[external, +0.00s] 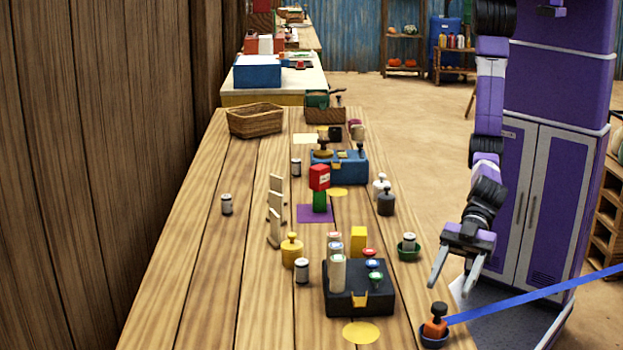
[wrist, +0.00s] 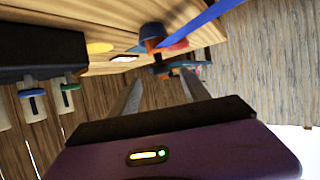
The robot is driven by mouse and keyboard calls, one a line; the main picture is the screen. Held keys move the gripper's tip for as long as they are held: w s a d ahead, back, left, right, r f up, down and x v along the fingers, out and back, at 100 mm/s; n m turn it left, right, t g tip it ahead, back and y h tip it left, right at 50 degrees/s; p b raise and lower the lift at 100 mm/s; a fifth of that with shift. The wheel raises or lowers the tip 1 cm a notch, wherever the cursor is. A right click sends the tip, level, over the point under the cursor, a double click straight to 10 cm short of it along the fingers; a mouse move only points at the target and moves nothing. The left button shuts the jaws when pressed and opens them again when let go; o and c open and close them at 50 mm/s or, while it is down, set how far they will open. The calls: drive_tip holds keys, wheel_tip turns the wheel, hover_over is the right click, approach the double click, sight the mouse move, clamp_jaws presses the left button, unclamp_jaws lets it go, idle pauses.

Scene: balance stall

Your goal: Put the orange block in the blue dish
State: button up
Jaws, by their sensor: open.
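The orange block (external: 435,328), with a dark knob on top, stands upright in the small dark blue dish (external: 433,342) at the table's front right edge. In the wrist view the orange block (wrist: 152,47) and the blue dish (wrist: 153,30) show at the top, beyond my fingertips. My gripper (external: 452,282) is open and empty, above the block and slightly to its right, apart from it. The gripper also shows in the wrist view (wrist: 163,82), with nothing between its fingers.
A blue strap (external: 530,298) runs from the right edge to beside the block. A black box (external: 355,303) with several knobbed weights stands left of the dish. A green dish (external: 409,254) with a grey weight stands farther back. A yellow disc (external: 361,333) lies on the table.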

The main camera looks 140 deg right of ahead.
drive_tip(key=shift+v, duration=2.1)
drive_tip(key=shift+d, duration=0.1)
drive_tip(key=s+d+f, duration=0.1)
drive_tip(key=s+d, duration=0.1)
drive_tip(key=s+d+f, duration=0.2)
drive_tip(key=s+d, duration=0.1)
drive_tip(key=s+d+f, duration=0.1)
drive_tip(key=s+d, duration=0.2)
drive_tip(key=shift+d+f, duration=0.2)
drive_tip(key=s+d, duration=0.8)
drive_tip(key=s, duration=0.4)
drive_tip(key=s+d+r+m+h, duration=0.1)
drive_tip(key=s+d+r, duration=0.2)
drive_tip(key=s+r, duration=0.4)
drive_tip(key=s+d+r+m+t+h, duration=0.1)
drive_tip(key=s+d+r, duration=0.2)
drive_tip(key=s, duration=1)
wheel_tip(320, 180, up, 4)
drive_tip(key=shift+f+m+t+h, duration=0.1)
drive_tip(key=shift+m+t+h, duration=0.2)
drive_tip(key=shift+s+d, duration=0.15)
